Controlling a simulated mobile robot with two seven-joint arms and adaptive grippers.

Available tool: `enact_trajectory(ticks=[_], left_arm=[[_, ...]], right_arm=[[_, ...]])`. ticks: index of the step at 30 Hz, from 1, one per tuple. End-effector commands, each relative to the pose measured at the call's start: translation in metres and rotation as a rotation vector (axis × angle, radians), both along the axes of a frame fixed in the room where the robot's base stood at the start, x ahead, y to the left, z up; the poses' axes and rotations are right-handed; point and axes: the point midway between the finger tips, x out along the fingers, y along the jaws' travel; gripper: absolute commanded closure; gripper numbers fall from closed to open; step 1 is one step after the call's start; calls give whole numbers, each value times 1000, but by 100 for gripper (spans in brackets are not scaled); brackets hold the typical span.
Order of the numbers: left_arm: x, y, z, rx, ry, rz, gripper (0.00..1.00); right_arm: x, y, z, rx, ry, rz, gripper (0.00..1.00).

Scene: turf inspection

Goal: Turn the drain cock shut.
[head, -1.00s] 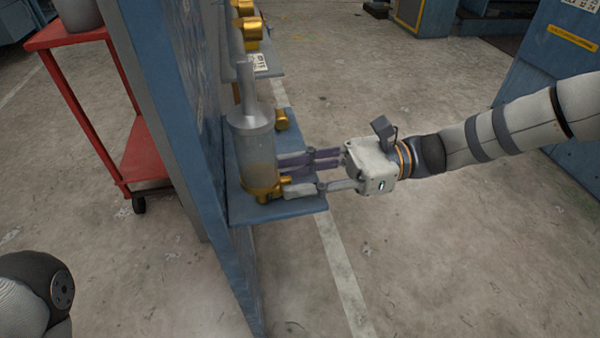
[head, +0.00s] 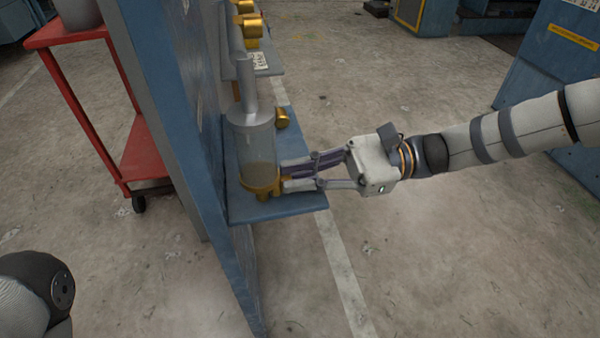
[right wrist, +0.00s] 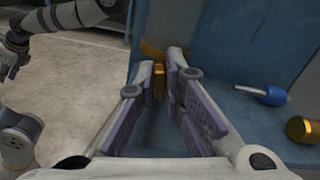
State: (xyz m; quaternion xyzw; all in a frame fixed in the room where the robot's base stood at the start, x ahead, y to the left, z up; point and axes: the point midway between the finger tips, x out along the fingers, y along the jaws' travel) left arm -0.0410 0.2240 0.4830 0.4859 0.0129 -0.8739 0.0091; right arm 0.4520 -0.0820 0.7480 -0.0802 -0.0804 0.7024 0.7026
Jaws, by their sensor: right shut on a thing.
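The drain cock (head: 262,191) is a brass fitting at the bottom of a clear bowl with a grey top (head: 252,145). My right gripper (head: 283,176) reaches in from the right, its fingers close together at the brass. In the right wrist view, its purple-padded fingers (right wrist: 160,80) converge on a brass piece (right wrist: 159,82) and are shut on it. The fingers and bowl hide part of the cock, so its exact angle is unclear. My left arm shows at the lower left of the head view without its gripper; a dark end part at the wrist view's left edge is too small to read.
The bowl stands over a blue shelf (head: 300,202) beside an upright blue panel (head: 170,110). A brass knob (head: 282,118) sits behind the bowl. A blue-handled tool (right wrist: 272,96) shows in the wrist view. A red cart (head: 140,150) stands left; floor at right is open.

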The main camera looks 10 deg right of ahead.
Motion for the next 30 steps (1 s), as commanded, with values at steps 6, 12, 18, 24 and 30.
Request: enact_trajectory(ticks=[6, 12, 18, 24, 30], left_arm=[[-1, 0, -3, 0, 5, 0, 82], [-2, 0, -6, 0, 8, 0, 82], [-3, 0, -7, 0, 10, 0, 82], [-4, 0, -8, 0, 11, 0, 82], [-4, 0, -8, 0, 11, 0, 82]], right_arm=[[-2, 0, -2, 0, -159, -1, 100], [-3, 0, -3, 0, -283, -1, 100], [-4, -1, -3, -1, -365, 0, 100], [-5, 0, -3, -1, -403, 0, 100], [-5, 0, -3, -2, -410, -1, 100]])
